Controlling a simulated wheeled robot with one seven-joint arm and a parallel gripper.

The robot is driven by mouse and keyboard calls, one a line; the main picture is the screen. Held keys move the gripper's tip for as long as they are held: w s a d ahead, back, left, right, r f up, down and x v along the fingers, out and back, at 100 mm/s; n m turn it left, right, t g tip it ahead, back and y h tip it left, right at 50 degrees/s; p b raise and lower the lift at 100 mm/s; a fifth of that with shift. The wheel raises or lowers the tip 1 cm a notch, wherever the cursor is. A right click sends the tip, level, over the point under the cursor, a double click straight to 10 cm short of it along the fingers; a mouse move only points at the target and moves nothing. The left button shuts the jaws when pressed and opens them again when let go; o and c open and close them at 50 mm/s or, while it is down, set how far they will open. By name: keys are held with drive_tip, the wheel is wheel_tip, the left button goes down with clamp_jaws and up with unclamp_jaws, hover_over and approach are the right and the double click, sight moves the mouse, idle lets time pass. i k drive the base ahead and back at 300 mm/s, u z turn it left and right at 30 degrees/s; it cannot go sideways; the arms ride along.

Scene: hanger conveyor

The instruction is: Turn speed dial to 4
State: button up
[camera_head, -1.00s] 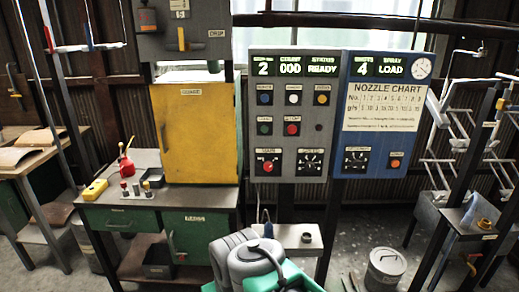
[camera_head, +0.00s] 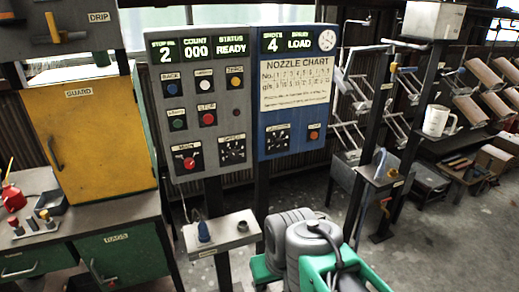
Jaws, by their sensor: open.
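A grey control panel (camera_head: 207,112) stands left of centre, with a small black dial (camera_head: 232,150) at its lower right. The dial's label seems to read SPEED, but it is blurred, and I cannot tell its setting. A similar black dial (camera_head: 278,140) sits on the blue panel (camera_head: 293,153) to the right; its label is too small to read. The grey panel's display (camera_head: 200,48) shows 2, 000 and READY. The blue panel's display (camera_head: 298,40) shows 4 and LOAD. Grey and green parts of my own arm show at the bottom centre. My gripper is not in view.
A red knob (camera_head: 188,163) is left of the grey panel's dial. A small grey stand (camera_head: 221,231) is below the panels. A yellow guard (camera_head: 95,135) and bench are at left; a post (camera_head: 383,135) and hanger racks are at right. Grey floor (camera_head: 440,240) is clear at lower right.

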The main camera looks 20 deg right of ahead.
sight(234, 154)
drive_tip(key=u, duration=0.05)
drive_tip(key=k, duration=0.4)
drive_tip(key=u, duration=1.5)
drive_tip(key=i, duration=0.75)
drive_tip(key=z, duration=0.35)
